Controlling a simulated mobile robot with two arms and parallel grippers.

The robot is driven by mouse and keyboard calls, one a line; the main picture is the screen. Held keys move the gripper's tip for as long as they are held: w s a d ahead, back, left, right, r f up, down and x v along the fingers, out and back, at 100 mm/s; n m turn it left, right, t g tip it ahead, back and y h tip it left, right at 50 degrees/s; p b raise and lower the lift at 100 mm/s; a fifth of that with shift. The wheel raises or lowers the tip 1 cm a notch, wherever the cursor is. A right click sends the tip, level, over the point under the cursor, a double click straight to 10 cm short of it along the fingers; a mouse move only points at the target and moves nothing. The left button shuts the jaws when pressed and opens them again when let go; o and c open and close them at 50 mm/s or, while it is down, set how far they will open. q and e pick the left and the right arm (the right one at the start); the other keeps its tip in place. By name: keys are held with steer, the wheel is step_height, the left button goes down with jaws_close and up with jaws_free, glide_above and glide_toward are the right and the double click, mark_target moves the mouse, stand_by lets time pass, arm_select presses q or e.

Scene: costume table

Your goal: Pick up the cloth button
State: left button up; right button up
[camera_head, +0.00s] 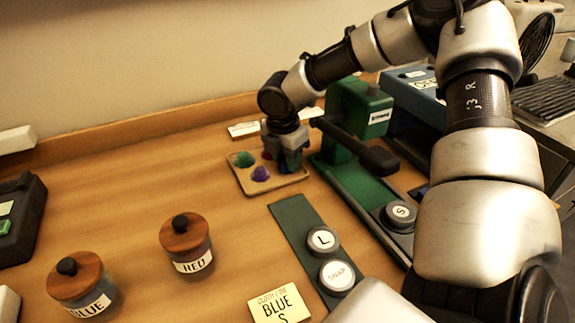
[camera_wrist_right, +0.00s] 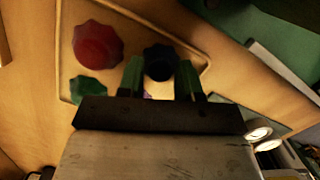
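A shallow tan tray (camera_head: 243,181) holds several small scalloped cloth pieces. A green one (camera_head: 244,159) and a purple one (camera_head: 261,173) show in the head view. In the right wrist view I see a red piece (camera_wrist_right: 97,45), a green piece (camera_wrist_right: 88,90) and a very dark, bluish piece (camera_wrist_right: 160,60). My right gripper (camera_head: 287,162) is down over the tray's right part. In the right wrist view its two fingers (camera_wrist_right: 160,76) stand apart, one on each side of the dark piece. Contact with it is not clear. My left gripper is not in view.
A green press (camera_head: 358,110) with a dark lever stands right of the tray. A green strip (camera_head: 291,215) carries round pieces marked L and SNAP. Jars marked RED (camera_head: 187,245) and BLUE (camera_head: 82,285) stand at left. A yellow note (camera_head: 279,303) reads BLUE S.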

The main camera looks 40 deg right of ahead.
steer(key=shift+f, duration=0.3)
steer(key=c, duration=0.6)
steer(key=shift+r, duration=0.15)
